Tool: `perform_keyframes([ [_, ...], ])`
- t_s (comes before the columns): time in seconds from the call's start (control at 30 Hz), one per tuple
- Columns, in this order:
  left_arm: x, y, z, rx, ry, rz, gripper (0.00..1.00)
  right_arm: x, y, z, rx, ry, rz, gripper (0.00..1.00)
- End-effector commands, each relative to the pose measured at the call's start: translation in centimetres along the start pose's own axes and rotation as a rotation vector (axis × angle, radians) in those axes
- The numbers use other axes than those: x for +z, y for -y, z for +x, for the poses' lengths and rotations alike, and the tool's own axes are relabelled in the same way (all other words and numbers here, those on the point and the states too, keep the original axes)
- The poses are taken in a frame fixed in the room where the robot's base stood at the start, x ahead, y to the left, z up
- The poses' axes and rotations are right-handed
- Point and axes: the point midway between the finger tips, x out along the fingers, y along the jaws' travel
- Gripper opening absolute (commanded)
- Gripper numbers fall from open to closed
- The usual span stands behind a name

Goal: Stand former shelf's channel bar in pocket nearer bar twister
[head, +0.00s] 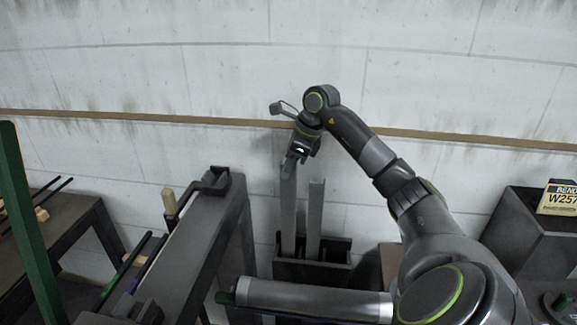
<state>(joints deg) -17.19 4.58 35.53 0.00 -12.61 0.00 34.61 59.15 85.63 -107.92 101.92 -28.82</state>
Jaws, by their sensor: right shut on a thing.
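My right gripper (291,164) is shut on the top of a grey upright channel bar (288,215). This bar's lower end goes behind the front wall of a dark pocketed rack (312,273), on its left side. I cannot tell whether it rests on the pocket floor. A second grey bar (315,215) stands upright just to its right in the same rack, apart from my gripper. My left gripper is not in view. I cannot tell for certain which machine is the bar twister.
A long grey bench (190,240) with a dark handle-like part stands left of the rack. A dark table (65,225) with rods and a green post (25,220) are further left. A dark block (530,225) with a yellow "BEND" sign (560,198) stands right. A wall closes the back.

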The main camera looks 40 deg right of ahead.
Motion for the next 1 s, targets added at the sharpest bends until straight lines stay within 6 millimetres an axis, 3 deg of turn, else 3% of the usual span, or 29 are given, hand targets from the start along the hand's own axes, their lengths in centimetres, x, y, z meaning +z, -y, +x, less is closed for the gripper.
perform_keyframes([
  [1.0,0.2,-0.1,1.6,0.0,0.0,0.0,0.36,-0.8,0.0,1.9,0.0,0.001,-0.001,0.0],
])
